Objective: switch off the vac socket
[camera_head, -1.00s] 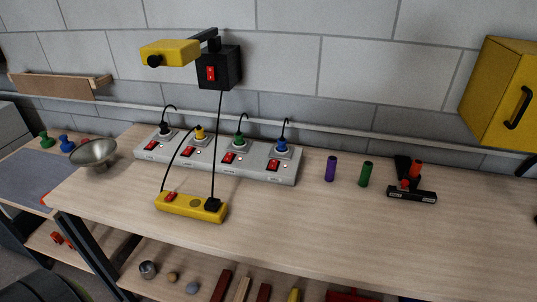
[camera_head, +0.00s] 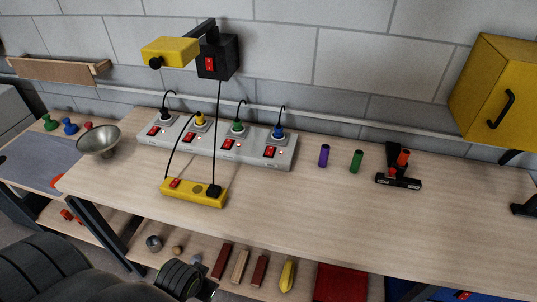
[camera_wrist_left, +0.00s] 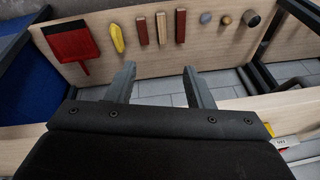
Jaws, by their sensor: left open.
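A grey socket strip (camera_head: 251,150) lies along the back of the bench. Its red rocker switches run from left to right: first (camera_head: 154,131), second (camera_head: 190,137), third (camera_head: 228,144), fourth (camera_head: 270,152). Behind them sit a black plug (camera_head: 165,115), a yellow plug (camera_head: 200,118), a green plug (camera_head: 238,127) and a blue plug (camera_head: 278,132). The labels are too small to read, so I cannot tell which socket is vac. My left gripper (camera_wrist_left: 160,84) is open and empty in the left wrist view, away from the strip, facing the lower shelf. My right gripper is not in view.
A yellow strip (camera_head: 186,191) with a red switch lies in front. A metal bowl (camera_head: 98,142) stands left; purple (camera_head: 323,156) and green (camera_head: 356,161) cylinders stand right. The bench front is clear.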

